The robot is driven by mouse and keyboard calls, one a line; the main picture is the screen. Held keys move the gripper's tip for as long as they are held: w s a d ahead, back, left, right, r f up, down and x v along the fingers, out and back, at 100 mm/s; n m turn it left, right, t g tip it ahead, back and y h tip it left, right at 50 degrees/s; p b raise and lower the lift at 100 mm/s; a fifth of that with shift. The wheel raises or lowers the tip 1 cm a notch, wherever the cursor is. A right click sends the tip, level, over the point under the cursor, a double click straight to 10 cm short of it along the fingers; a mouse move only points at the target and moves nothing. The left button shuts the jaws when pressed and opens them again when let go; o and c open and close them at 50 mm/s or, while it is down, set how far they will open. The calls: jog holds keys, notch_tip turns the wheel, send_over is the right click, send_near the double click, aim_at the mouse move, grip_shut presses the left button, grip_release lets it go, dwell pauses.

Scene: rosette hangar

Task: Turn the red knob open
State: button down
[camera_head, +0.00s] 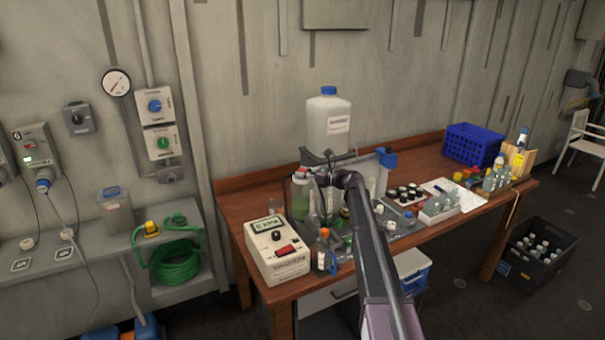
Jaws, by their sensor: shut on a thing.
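I cannot make out a red knob in the head view. My gripper (324,183) is at the left end of my arm, over the wooden bench, in front of and below the white jug with the blue cap (328,122). The gripper is small and dark here. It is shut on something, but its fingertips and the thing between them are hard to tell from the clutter.
A white meter box (277,252) with a red switch and a small amber bottle (323,252) stand at the bench's front left. Vials (440,206) and a blue basket (472,145) are to the right. Blue (155,106) and green (163,143) wall knobs are at left.

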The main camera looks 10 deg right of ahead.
jog(key=shift+a+n+g+y, duration=0.1)
jog(key=shift+n+g+y, duration=0.45)
jog(key=shift+g, duration=0.35)
jog(key=shift+c, duration=1.5)
grip_release()
jog(key=v, duration=1.2)
